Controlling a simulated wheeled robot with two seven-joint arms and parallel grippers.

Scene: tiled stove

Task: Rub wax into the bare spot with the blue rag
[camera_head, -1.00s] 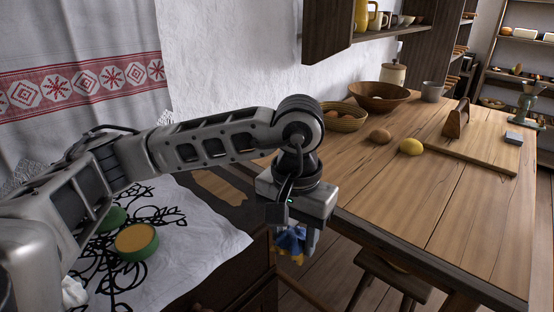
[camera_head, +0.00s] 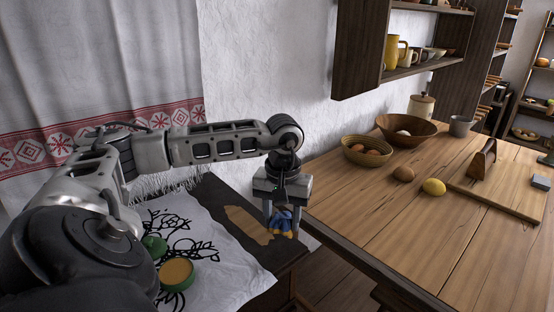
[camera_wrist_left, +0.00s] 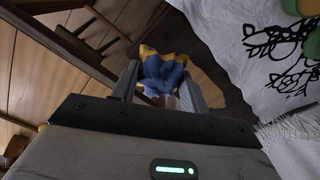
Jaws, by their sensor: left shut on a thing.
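My left gripper (camera_head: 281,216) is shut on the blue rag (camera_head: 284,222), which has yellow edges. The rag bunches between the fingertips and also shows in the left wrist view (camera_wrist_left: 162,75). The bare spot (camera_head: 246,222) is a pale wood patch on the dark chest top (camera_head: 222,196). The rag is right of it in the head view, near the chest's right edge; I cannot tell its height above the top. The open green tin of amber wax (camera_head: 176,273) stands on the white cloth (camera_head: 228,262). A green lid (camera_head: 154,246) lies behind it. My right gripper is out of view.
A wooden table (camera_head: 390,225) stands to the right, with a basket (camera_head: 367,151), a bowl (camera_head: 407,130), a lemon (camera_head: 434,187) and a board (camera_head: 500,191). A shelf (camera_head: 420,68) hangs above. A curtain (camera_head: 95,70) hangs behind my arm.

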